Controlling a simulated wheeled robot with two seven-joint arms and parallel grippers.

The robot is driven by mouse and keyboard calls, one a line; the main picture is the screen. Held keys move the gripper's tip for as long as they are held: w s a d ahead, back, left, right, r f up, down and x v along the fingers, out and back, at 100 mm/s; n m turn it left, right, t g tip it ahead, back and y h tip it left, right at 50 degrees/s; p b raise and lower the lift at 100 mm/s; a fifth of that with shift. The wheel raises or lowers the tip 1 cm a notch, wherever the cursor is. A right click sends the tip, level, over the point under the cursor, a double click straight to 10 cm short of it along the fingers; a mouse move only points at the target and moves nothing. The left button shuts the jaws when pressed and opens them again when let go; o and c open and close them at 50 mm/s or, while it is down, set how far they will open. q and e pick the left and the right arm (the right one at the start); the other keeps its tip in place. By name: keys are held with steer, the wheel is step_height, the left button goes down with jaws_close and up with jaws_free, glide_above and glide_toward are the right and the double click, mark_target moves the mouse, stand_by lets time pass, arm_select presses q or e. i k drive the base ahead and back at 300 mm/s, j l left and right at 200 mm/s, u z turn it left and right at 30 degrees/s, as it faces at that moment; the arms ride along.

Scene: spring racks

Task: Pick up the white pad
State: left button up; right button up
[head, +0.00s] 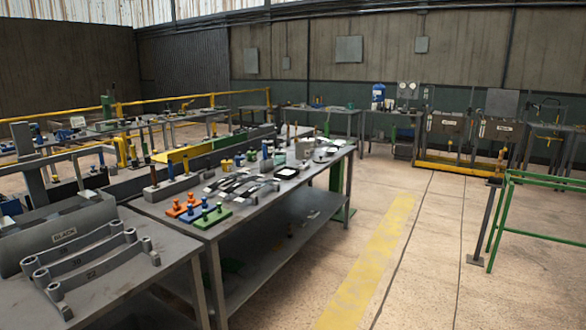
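A small white pad-like piece with a dark edge (287,172) lies flat on the long grey workbench (285,202), past the metal spring parts. It is small in the head view, and I cannot tell for sure that it is the white pad. Another pale flat piece (323,155) lies farther along the same bench. Neither of my grippers is in the head view.
Orange, blue and green pegged blocks (211,216) and curved metal springs (240,184) crowd the bench. A nearer table (150,290) holds large leaf springs (95,260). A green rail (540,240) stands at right. The floor with a yellow stripe (370,265) is clear.

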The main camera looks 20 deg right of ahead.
mark_target(303, 167)
steer(key=i+l+z, duration=0.9)
steer(key=i+z, duration=0.45)
steer(key=i, duration=0.2)
steer(key=i+l, duration=0.1)
steer(key=i, duration=0.5)
steer(key=i+l+u, duration=0.15)
steer(key=i, duration=0.5)
steer(key=i+l, duration=0.15)
steer(key=i, duration=0.45)
steer(key=j+u, duration=0.05)
